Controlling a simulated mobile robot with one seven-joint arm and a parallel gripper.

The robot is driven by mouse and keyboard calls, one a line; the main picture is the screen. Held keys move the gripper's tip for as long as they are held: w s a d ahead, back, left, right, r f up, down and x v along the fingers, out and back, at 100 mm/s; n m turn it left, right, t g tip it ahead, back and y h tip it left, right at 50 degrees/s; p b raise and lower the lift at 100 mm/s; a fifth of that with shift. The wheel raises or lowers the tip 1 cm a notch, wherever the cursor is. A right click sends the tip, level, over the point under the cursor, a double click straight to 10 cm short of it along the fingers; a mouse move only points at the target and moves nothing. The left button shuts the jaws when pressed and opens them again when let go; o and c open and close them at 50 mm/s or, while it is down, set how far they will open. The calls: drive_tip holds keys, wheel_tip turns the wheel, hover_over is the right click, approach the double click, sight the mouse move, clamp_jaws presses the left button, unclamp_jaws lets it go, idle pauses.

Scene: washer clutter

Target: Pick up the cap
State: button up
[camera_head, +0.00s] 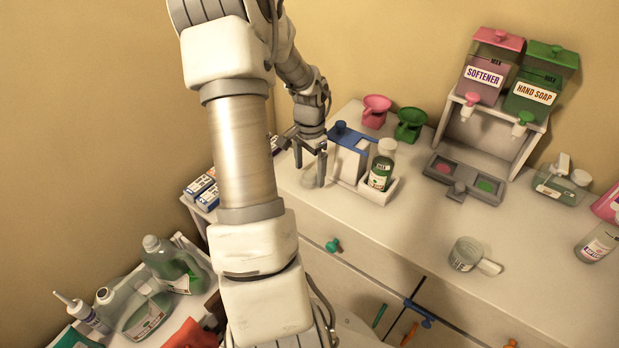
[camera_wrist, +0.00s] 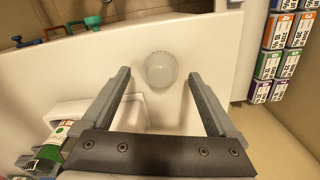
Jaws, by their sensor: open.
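A pale, translucent round cap (camera_wrist: 160,70) sits on the white countertop in the wrist view. It also shows in the head view (camera_head: 329,178), partly behind a finger of my gripper. My gripper (camera_head: 309,174) is open and points down over the counter at the cap. In the wrist view the cap lies between the lines of the two fingers, near their tips, with clear space on both sides. Nothing is held. I cannot tell how high the fingertips are above the counter.
A blue-and-white holder (camera_head: 350,150) with a green-labelled bottle (camera_head: 381,172) stands close to the right of my gripper. Pink (camera_head: 375,108) and green (camera_head: 410,124) cups stand behind. Several small boxes (camera_wrist: 287,45) lie past the counter's edge. A clear measuring cup (camera_head: 466,254) stands farther right.

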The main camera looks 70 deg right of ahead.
wheel_tip(320, 180, down, 2)
drive_tip(key=shift+f, duration=0.1)
